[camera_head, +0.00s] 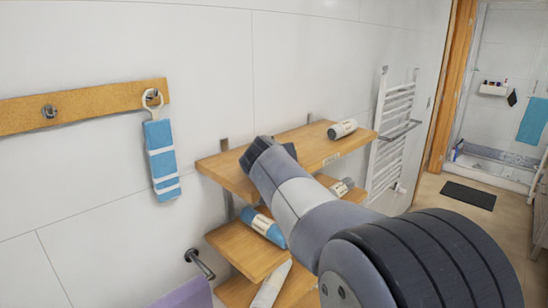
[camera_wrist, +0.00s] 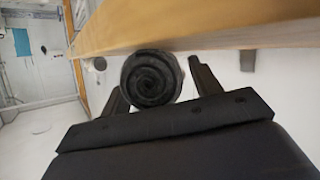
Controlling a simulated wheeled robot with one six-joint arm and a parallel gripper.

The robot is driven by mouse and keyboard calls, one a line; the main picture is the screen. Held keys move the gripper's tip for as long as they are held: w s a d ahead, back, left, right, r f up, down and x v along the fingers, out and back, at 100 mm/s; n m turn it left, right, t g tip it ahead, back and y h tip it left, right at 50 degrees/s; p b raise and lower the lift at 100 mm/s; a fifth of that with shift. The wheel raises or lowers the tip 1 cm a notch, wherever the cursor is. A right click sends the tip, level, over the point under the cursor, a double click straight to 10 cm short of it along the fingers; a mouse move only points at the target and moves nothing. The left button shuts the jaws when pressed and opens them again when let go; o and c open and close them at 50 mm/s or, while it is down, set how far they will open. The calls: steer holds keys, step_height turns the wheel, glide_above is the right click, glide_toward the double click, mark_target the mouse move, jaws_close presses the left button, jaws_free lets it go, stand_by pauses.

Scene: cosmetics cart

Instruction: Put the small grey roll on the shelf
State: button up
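The small grey roll (camera_wrist: 151,78) shows end-on in the wrist view as a dark spiral. In the head view my gripper (camera_head: 266,152) is over the left part of the wooden top shelf (camera_head: 310,141), and my arm hides most of the roll. In the wrist view a wooden board (camera_wrist: 200,22) runs close beside the roll; I cannot tell whether they touch.
A white-and-dark roll (camera_head: 342,129) lies at the top shelf's right end. Lower boards hold another pale roll (camera_head: 342,187), a blue roll (camera_head: 266,229) and a white roll (camera_head: 271,286). A blue towel (camera_head: 161,160) hangs left. The top shelf's middle looks clear.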

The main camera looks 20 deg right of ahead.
steer(key=shift+r, duration=0.15)
steer(key=shift+s+a, duration=0.1)
steer(key=shift+s, duration=0.05)
steer(key=shift+b+v, duration=1.75)
steer(key=shift+v, duration=4.1)
